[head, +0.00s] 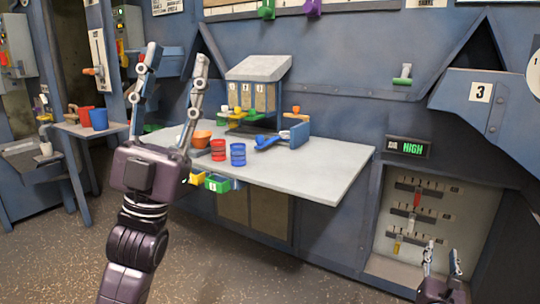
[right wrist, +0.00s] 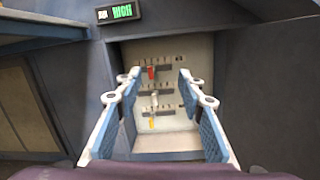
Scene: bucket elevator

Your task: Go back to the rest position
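My left gripper (head: 172,68) is raised in front of the table in the head view, its fingers wide apart and empty. My right gripper (head: 443,250) is at the lower right of the head view, in front of the slider recess. In the right wrist view my right gripper (right wrist: 158,88) has its fingers wide apart with nothing between them. The slider panel (head: 408,228) sits in the recess, with red, white and yellow handles on its slots. The panel also shows in the right wrist view (right wrist: 180,75).
The grey table (head: 320,180) holds a red cup (head: 218,150), a blue cup (head: 238,154), an orange bowl (head: 201,139) and a dispenser (head: 258,70). A green HIGH display (head: 412,148) is above the recess. Open floor (head: 220,265) lies in front.

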